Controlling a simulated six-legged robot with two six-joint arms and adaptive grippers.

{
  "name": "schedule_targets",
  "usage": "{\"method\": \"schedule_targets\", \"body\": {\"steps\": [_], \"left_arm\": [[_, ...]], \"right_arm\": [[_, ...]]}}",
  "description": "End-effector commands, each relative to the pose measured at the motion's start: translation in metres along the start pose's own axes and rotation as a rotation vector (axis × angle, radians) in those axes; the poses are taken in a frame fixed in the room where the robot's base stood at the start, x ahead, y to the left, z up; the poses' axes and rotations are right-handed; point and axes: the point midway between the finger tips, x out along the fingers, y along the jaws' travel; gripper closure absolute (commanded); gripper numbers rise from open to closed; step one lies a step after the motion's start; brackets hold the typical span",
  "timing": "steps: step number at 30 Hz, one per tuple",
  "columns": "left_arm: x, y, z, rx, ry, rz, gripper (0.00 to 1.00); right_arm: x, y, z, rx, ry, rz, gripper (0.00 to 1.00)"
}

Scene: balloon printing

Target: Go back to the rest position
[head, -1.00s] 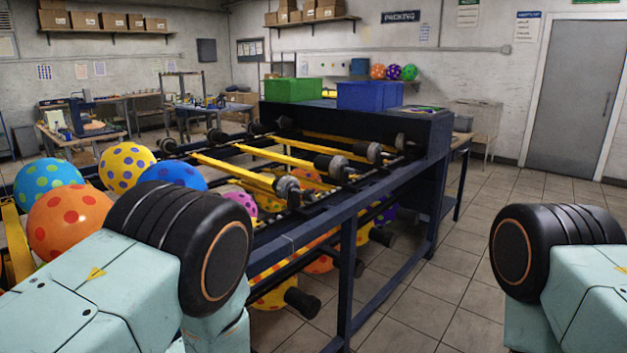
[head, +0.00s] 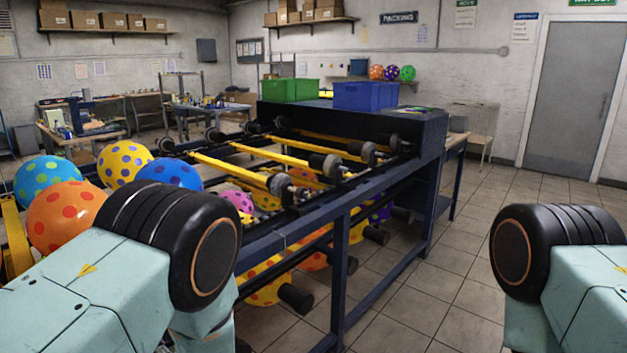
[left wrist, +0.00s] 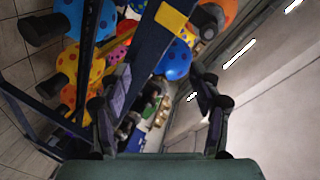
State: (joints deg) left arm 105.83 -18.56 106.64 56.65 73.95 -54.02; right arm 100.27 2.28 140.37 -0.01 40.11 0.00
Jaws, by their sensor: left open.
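My left gripper (left wrist: 162,95) shows in the left wrist view with its two dark fingers spread apart and nothing between them. Dotted balloons and the machine's dark blue frame show beyond the fingers, apart from them. In the head view my left arm comes in at the lower left and my right arm at the lower right, both bent at black rounded joints. Neither gripper shows in the head view, and my right gripper is in no view.
The balloon machine (head: 345,225) with yellow bars stands in front, close to my left arm. An orange dotted balloon (head: 65,215) and a blue one (head: 170,172) lie by its left side. A green bin (head: 291,90) and a blue bin (head: 366,97) stand on it. Tiled floor (head: 455,270) at right is clear.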

Motion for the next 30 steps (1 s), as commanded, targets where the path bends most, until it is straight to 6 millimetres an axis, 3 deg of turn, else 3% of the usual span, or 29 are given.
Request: {"method": "schedule_targets", "body": {"steps": [5, 8, 12, 18, 23, 30], "left_arm": [[-0.021, 0.049, 0.05, -0.143, -0.078, 0.287, 0.37], [-0.053, 0.08, 0.101, -0.224, -0.213, 0.487, 0.37], [-0.111, 0.105, 0.169, -0.294, -0.442, 0.704, 0.37], [-0.204, 0.111, 0.245, -0.311, -0.757, 0.922, 0.37], [-0.251, 0.105, 0.278, -0.288, -0.883, 1.019, 0.37], [-0.255, 0.106, 0.287, -0.306, -0.912, 1.014, 0.37]], "right_arm": [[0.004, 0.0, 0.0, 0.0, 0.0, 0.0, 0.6], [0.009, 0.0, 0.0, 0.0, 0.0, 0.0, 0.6], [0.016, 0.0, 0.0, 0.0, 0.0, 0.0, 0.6], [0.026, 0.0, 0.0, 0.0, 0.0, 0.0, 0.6], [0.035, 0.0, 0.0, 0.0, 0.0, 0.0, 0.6], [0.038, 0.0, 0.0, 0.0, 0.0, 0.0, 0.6]]}}
